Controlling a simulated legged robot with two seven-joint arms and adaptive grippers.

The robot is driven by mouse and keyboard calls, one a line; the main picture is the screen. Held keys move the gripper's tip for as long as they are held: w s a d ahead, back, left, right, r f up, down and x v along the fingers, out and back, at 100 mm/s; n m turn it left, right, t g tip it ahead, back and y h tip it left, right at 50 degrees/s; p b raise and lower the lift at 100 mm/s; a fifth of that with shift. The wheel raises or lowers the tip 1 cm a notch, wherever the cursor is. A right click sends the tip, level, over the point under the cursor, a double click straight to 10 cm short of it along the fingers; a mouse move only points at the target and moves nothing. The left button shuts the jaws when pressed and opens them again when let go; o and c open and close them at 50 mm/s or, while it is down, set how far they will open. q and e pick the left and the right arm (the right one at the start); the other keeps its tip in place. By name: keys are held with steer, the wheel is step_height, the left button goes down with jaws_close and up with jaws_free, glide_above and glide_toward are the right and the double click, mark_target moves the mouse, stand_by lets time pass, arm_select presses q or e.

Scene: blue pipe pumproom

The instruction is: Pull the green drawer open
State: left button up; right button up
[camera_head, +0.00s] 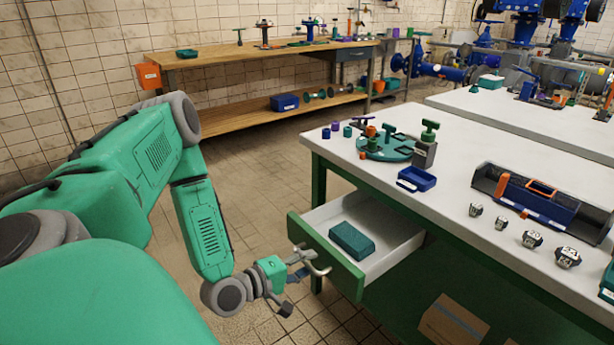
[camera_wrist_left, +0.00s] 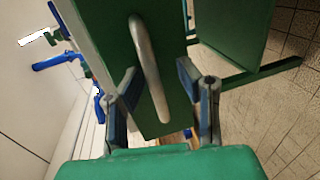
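The green drawer (camera_head: 333,261) under the white-topped workbench stands pulled out, with a dark teal box (camera_head: 350,240) inside it. My left gripper (camera_head: 299,272) is at the outer side of the drawer front, close to its metal handle (camera_head: 318,262). In the left wrist view the silver bar handle (camera_wrist_left: 150,70) runs along the green drawer front, between the spread fingers of the left gripper (camera_wrist_left: 157,85). The fingers are apart and not closed on the bar; I cannot tell if one touches it. My right gripper is not in view.
The workbench top (camera_head: 465,165) holds a teal round plate (camera_head: 385,148), a blue tray (camera_head: 417,179), a dark toolbox (camera_head: 535,195) and several small dark blocks. A cardboard box (camera_head: 453,322) sits underneath. The tiled floor left of the drawer is clear.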

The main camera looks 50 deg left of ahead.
arm_select(q)
steer(key=shift+r, duration=0.1)
steer(key=v, duration=1.1)
steer(key=shift+s, duration=0.45)
steer(key=shift+a, duration=0.1)
